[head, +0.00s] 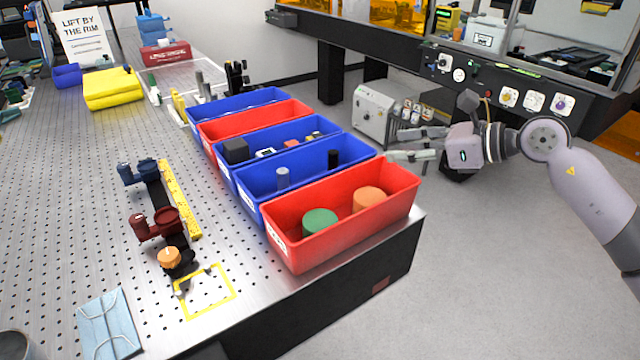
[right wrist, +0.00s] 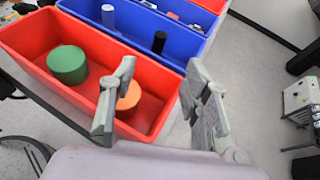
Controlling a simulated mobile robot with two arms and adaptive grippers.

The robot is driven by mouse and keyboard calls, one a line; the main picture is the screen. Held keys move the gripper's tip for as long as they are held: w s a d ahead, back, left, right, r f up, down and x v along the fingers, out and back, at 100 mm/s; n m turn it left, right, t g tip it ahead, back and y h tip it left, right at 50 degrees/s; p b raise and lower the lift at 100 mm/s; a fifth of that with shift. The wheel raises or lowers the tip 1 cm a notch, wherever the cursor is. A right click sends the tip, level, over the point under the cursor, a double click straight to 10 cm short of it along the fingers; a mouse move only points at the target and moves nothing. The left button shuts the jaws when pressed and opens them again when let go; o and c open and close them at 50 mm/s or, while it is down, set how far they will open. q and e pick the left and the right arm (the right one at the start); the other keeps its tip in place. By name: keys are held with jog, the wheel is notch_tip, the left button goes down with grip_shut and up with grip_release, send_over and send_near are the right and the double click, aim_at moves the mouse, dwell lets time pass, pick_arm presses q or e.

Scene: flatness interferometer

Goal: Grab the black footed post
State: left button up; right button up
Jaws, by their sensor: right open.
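The black post (head: 333,158) stands upright in the second-nearest bin, a blue one (head: 350,172), toward its right end. Its foot is hard to make out behind the bin wall. It also shows in the right wrist view (right wrist: 159,42), beyond my fingertips. A silver-grey post (head: 282,177) stands in the same bin to its left. My right gripper (head: 396,145) is open and empty, to the right of the bins and apart from the post. In the right wrist view its two fingers (right wrist: 160,72) are spread over the nearest bin's edge. My left gripper is not in view.
The nearest red bin (head: 340,222) holds a green cylinder (head: 319,222) and an orange cylinder (head: 369,199). More blue and red bins stand behind in a row along the table edge. The perforated table (head: 80,240) carries clamps and a yellow-marked square. Open floor lies right.

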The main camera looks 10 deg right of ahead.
jog(key=w+a+p, duration=0.2)
jog(key=p, duration=0.1)
send_near(335, 152)
jog(key=x, duration=1)
jog(key=shift+w+a+f, duration=0.15)
jog(key=shift+a, duration=0.05)
grip_shut()
dwell(0.5)
